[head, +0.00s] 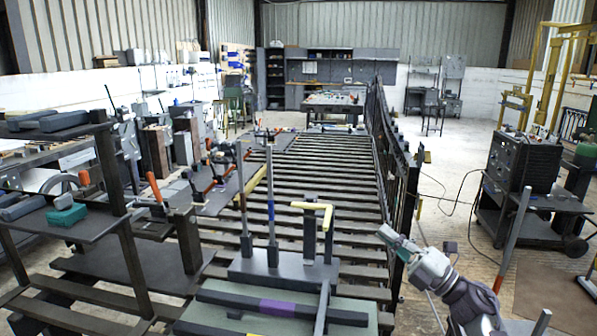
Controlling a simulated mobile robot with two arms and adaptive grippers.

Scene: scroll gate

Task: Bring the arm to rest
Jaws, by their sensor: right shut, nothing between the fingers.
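My right gripper (394,240) shows at the lower right of the head view, on my grey arm coming up from the bottom edge. It is shut with nothing between its fingers, and points up and to the left. It is near the right side of the long slatted table (335,160), close to the dark scroll gate (385,135). I cannot tell the exact gap between them. My left gripper is not in view.
A fixture with upright posts (271,205) and a yellow bent bar (318,206) stands on the table's near end. A dark shelf rack (75,225) is at left. A welding machine on a cart (522,163) stands at right. Open floor (450,190) lies between gate and cart.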

